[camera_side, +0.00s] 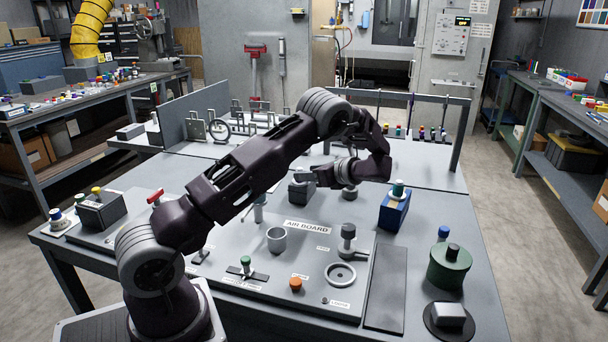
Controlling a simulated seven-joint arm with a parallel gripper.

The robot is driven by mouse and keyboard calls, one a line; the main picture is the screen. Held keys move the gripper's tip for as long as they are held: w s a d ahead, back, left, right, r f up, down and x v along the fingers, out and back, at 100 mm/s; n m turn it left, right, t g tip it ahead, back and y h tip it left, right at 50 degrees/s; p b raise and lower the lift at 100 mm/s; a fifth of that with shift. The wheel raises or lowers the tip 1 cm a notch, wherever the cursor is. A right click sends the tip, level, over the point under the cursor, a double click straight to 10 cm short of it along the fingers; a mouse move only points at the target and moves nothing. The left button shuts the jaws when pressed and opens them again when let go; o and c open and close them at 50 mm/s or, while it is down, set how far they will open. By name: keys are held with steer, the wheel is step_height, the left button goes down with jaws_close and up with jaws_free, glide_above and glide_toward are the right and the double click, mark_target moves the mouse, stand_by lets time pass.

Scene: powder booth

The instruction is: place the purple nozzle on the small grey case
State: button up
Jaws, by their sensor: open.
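My gripper (322,176) is open and reaches left from the bent wrist, low over the middle of the table. A small dark grey case (301,194) sits just below and left of the fingers; I cannot tell whether they touch it. Its top is partly hidden by the gripper. I cannot make out the purple nozzle for certain. Several small coloured nozzles (421,133) stand in a row at the back right of the table, and one of them looks purplish. I see nothing held in the fingers.
A blue case (394,212) with a green-topped piece stands right of the gripper. A green canister (450,267) is at the front right. The air board (215,266) carries a grey cup (276,240) and several fittings. A dark grey box (100,212) stands at the left.

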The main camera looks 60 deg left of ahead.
steer(key=v, duration=0.9)
steer(key=s+d+r+n+t+h, duration=0.1)
steer(key=s+d+r+n+h, duration=0.3)
steer(key=s+d+r, duration=0.15)
steer(key=s+d+r+n+t+h, duration=0.2)
steer(key=s+d+n+t+h, duration=0.2)
steer(key=s+d, duration=0.6)
steer(key=s+d+r+n+t+h, duration=0.3)
steer(key=s+d+n, duration=0.4)
steer(key=s+d, duration=0.3)
steer(key=s+t+h, duration=0.1)
steer(key=s+h, duration=0.1)
steer(key=s, duration=0.2)
steer(key=shift+d+r, duration=0.35)
